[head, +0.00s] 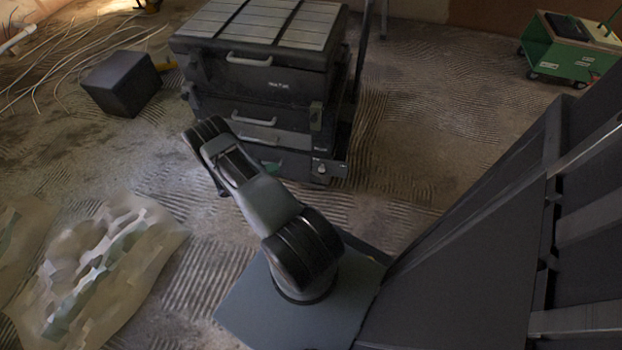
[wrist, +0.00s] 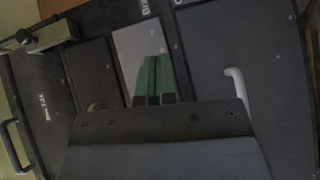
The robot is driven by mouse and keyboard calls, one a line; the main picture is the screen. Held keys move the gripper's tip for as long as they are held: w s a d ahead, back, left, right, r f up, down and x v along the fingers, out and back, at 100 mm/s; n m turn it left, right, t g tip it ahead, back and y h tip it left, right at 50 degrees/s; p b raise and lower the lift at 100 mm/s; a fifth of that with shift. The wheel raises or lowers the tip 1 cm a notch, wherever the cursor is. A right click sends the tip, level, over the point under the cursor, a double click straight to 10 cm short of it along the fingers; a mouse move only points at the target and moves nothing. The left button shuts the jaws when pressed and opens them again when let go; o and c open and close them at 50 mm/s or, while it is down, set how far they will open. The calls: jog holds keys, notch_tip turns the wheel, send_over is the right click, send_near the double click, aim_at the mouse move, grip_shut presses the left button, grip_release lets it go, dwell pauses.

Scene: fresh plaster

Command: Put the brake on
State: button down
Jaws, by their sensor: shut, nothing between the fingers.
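A dark stack of tool drawers (head: 262,80) with pale handles stands ahead of my arm in the head view. Its lowest part has a green patch (head: 270,167) and a small pale knob (head: 320,168) at the right. Contact cannot be told. My arm hides the gripper in the head view. I cannot make out a brake lever.
A black box (head: 121,82) sits left of the stack, near loose wires (head: 60,65). Crumpled sheeting (head: 95,265) lies at lower left. A green cart (head: 570,50) stands at far right. A large dark panelled structure (head: 470,260) fills the lower right. Ridged floor between is clear.

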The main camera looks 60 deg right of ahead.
aim_at(322, 170)
jog(key=shift+h, duration=0.6)
jog(key=f, duration=0.1)
jog(key=s+f, duration=0.1)
jog(key=f, duration=0.1)
jog(key=f+b, duration=0.1)
jog(key=f, duration=0.1)
jog(key=shift+s+d+f, duration=0.2)
jog(key=shift+s+d, duration=0.05)
jog(key=shift+d, duration=0.05)
jog(key=s+a+b+x, duration=0.1)
jog(key=s+b+x, duration=0.1)
jog(key=x, duration=1)
jog(key=shift+s+d+f+b, duration=0.25)
jog(key=shift+s+b, duration=0.15)
jog(key=shift+b, duration=0.45)
